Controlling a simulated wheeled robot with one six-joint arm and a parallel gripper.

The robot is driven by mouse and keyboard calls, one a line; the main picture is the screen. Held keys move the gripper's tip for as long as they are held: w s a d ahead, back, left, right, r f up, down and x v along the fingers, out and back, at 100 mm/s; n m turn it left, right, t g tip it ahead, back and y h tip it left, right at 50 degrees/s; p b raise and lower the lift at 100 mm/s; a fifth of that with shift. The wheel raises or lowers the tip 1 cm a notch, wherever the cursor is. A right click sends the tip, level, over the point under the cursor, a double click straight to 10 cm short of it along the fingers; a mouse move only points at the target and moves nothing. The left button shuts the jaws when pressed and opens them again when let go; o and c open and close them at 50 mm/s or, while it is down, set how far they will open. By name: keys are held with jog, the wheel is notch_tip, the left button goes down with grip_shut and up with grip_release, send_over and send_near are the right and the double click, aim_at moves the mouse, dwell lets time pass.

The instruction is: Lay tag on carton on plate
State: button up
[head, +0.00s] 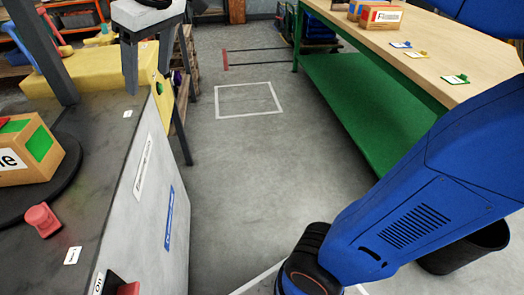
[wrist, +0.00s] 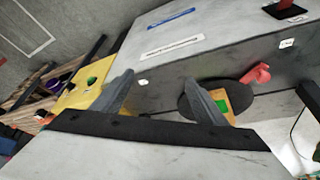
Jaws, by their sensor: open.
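A brown carton (head: 36,145) with green and red patches and a white label sits on a dark round plate (head: 70,178) at the left of the head view. In the wrist view, the carton (wrist: 222,106) shows partly behind a finger, on the plate (wrist: 187,107). Small tags with blue (head: 401,44), yellow (head: 416,54) and green (head: 457,78) parts lie apart on the wooden table. My gripper (wrist: 165,98) is open, with nothing seen between its fingers.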

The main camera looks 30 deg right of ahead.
jog(key=s+d+f+m+h, duration=0.1)
jog(key=s+d+f+m, duration=0.2)
jog(key=s+d+f, duration=0.5)
jog(key=s+d+f+m+t+h, duration=0.1)
jog(key=s+d+f+m, duration=0.3)
jog(key=s+d+f, duration=0.5)
notch_tip(320, 180, down, 5)
jog(key=d, duration=0.2)
jog(key=shift+d+f+h, duration=0.15)
jog(key=shift+d+h, duration=0.25)
